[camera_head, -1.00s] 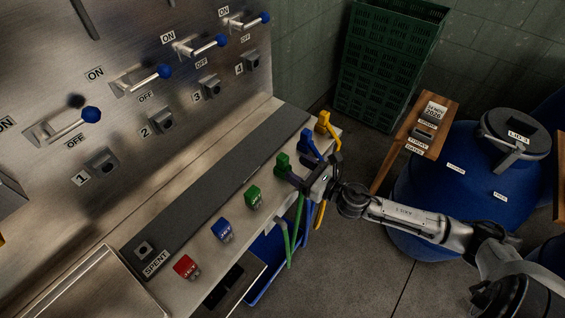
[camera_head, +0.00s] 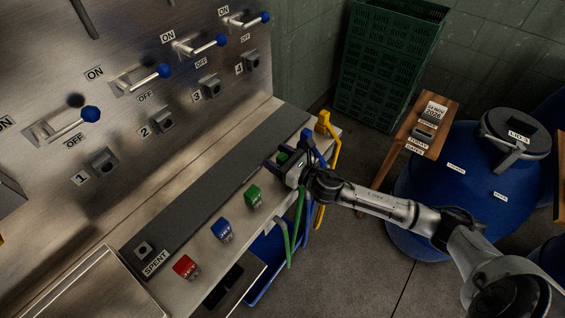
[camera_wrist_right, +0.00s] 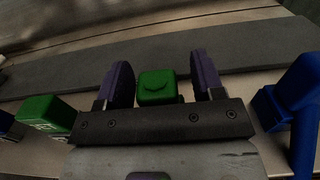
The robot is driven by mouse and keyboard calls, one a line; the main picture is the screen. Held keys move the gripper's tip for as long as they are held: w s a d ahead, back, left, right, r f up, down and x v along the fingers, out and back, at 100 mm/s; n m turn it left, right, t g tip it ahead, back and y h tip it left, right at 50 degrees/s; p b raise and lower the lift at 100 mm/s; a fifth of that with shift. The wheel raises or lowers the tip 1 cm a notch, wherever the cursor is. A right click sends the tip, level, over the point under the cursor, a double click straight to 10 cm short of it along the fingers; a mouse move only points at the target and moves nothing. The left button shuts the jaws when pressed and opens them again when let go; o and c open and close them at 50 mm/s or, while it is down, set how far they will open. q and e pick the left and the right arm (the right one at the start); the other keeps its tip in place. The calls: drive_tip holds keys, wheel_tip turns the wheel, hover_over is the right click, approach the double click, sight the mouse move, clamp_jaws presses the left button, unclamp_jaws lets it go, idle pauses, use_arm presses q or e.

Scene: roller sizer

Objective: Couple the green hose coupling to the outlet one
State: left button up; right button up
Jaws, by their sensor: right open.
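The green hose coupling (camera_head: 283,156) stands on the steel ledge at the right, partly hidden by my right gripper (camera_head: 285,158). The right wrist view shows the green coupling (camera_wrist_right: 157,87) between the two open fingers (camera_wrist_right: 161,82), with gaps on both sides. A green hose (camera_head: 299,213) hangs below the ledge there. Outlet one (camera_head: 103,161) is a dark square fitting on the steel panel at the left, beside the label 1, clear of anything. My left gripper is not in view.
A labelled green block (camera_head: 254,196), blue block (camera_head: 221,229) and red block (camera_head: 186,266) line the ledge's front. The blue coupling (camera_wrist_right: 297,88) stands close right of my gripper, the yellow one (camera_head: 323,119) beyond. Blue-knobbed levers (camera_head: 91,115) project from the panel.

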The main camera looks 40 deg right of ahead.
drive_tip(key=c, duration=1)
drive_tip(key=shift+r, duration=0.15)
drive_tip(key=shift+r, duration=0.3)
wheel_tip(320, 180, up, 3)
drive_tip(key=shift+r+p, duration=0.15)
drive_tip(key=shift+p, duration=0.8)
drive_tip(key=s+r, duration=0.2)
drive_tip(key=s, duration=0.1)
drive_tip(key=s+d+r+p, duration=0.1)
drive_tip(key=s+r, duration=0.1)
drive_tip(key=s, duration=0.2)
drive_tip(key=s+r, duration=0.2)
drive_tip(key=s, duration=0.2)
drive_tip(key=shift+s+d+r, duration=0.2)
drive_tip(key=shift+d+r, duration=0.2)
